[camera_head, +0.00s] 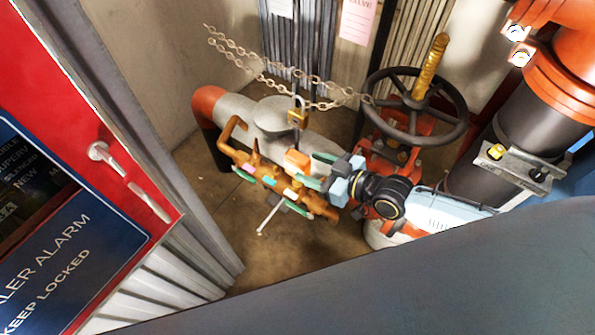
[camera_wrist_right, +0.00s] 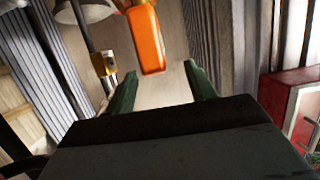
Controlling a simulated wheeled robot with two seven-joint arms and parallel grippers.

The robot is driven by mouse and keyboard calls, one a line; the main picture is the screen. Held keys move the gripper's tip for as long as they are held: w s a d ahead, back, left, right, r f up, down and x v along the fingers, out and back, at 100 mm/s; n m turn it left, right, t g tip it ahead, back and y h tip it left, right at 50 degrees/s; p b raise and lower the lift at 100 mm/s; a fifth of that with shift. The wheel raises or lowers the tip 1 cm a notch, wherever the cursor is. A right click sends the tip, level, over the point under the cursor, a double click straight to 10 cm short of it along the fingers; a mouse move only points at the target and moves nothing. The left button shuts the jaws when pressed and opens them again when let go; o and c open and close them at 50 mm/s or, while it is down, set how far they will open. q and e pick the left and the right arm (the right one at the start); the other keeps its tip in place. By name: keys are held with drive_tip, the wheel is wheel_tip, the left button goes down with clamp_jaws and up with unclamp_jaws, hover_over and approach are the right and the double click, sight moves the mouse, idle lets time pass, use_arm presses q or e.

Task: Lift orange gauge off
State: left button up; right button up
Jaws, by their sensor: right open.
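The orange gauge (camera_head: 297,160) is a small block-shaped piece above the brass pipe assembly (camera_head: 262,172). My right gripper (camera_head: 311,170) comes in from the right with its green fingers apart, close to the gauge. In the right wrist view the orange gauge (camera_wrist_right: 150,45) is a bright orange rounded block, just beyond and between the two green fingertips (camera_wrist_right: 157,78). The fingers do not appear to grip it. What the gauge rests on is hidden in the wrist view. My left gripper is not in view.
A brass padlock (camera_head: 298,118) hangs on a slack chain (camera_head: 235,50) behind the gauge. A black handwheel (camera_head: 415,105) stands close to my right arm. A red alarm cabinet (camera_head: 130,165) fills the left side. Bare floor (camera_head: 215,205) shows between cabinet and pipes.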

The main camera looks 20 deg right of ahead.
sight(292, 158)
drive_tip(key=shift+b+x, duration=0.4)
drive_tip(key=shift+x, duration=0.8)
drive_tip(key=b+x, duration=0.2)
drive_tip(key=x, duration=0.1)
drive_tip(key=b+x, duration=0.1)
drive_tip(key=shift+w+d+f+b, duration=0.3)
drive_tip(key=shift+w+f, duration=0.05)
drive_tip(key=shift+w+a, duration=0.25)
